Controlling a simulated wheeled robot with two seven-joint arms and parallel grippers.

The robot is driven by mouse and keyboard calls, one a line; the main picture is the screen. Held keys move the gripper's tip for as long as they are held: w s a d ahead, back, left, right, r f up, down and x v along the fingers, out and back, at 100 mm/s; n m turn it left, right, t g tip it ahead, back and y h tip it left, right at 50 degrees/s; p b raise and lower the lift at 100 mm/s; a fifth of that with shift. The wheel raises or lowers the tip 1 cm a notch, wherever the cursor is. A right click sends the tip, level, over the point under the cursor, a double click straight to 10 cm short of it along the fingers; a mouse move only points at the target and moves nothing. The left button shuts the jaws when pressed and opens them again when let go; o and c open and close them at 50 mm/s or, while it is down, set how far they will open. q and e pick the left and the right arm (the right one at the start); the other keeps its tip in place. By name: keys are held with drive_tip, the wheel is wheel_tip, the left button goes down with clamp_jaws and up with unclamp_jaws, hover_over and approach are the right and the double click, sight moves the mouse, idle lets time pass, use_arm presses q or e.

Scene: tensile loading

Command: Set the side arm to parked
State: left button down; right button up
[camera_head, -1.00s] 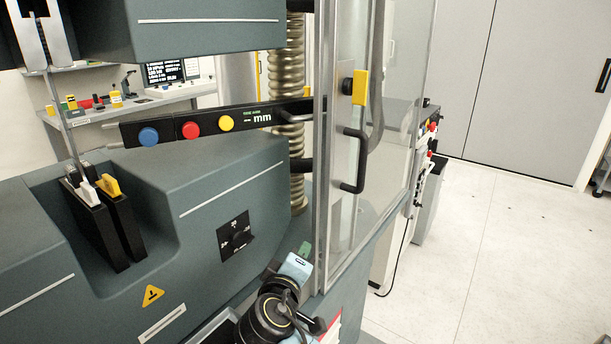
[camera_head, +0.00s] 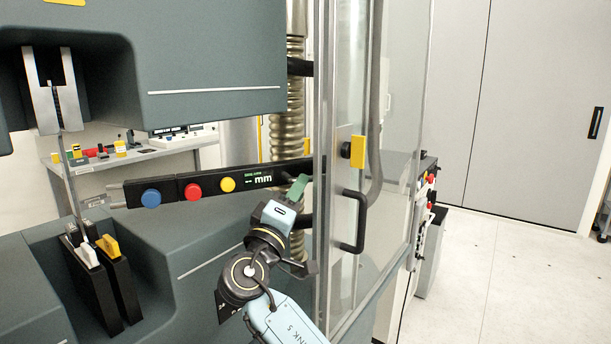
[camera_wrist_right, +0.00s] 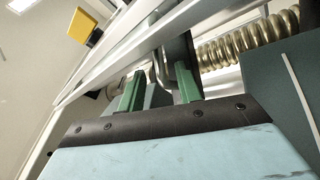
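The side arm (camera_head: 208,186) is a black bar with blue, red and yellow round buttons and a small "mm" display. In the head view it reaches left from the column area, across the front of the machine. My right gripper (camera_head: 298,189) has green fingers and is raised close to the right end of the bar, beside the guard door. In the right wrist view its two green fingers (camera_wrist_right: 158,80) stand apart. A grey and dark part shows between and beyond them; I cannot tell whether they touch it. My left gripper is out of view.
A clear guard door (camera_head: 343,120) with a black handle (camera_head: 357,222) and yellow latch (camera_head: 358,152) stands right of my gripper. A ribbed metal column (camera_head: 288,120) is behind. Upper grip jaws (camera_head: 54,92) hang at left. Open floor (camera_head: 490,270) lies at right.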

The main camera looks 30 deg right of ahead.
drive_tip(key=shift+x, duration=2.2)
clamp_jaws()
